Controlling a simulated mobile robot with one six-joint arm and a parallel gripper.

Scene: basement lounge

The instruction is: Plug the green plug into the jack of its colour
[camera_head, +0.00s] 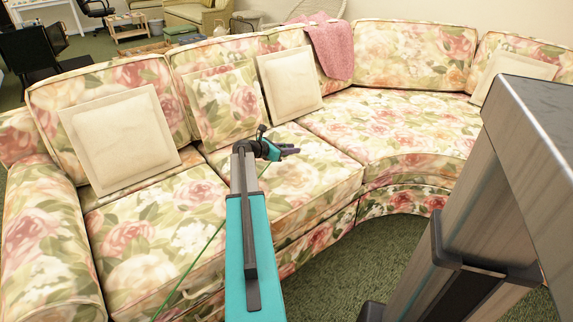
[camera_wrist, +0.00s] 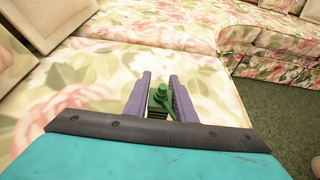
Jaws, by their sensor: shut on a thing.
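My gripper (camera_wrist: 160,80) is shut on the green plug (camera_wrist: 161,93), which sits between the two purple fingers in the wrist view. In the head view my gripper (camera_head: 287,151) is over the seat of the floral sofa, and the plug cannot be made out there. A thin green cable (camera_head: 198,258) runs down past the left side of my arm to the bottom of the head view. No jack of any colour shows in either view.
The floral sofa (camera_head: 140,250) fills most of the head view, with cream cushions (camera_head: 118,135) along its back and a pink throw (camera_head: 333,45) over the backrest. Green carpet (camera_head: 350,262) is bare in front. A low table (camera_head: 128,28) stands far behind.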

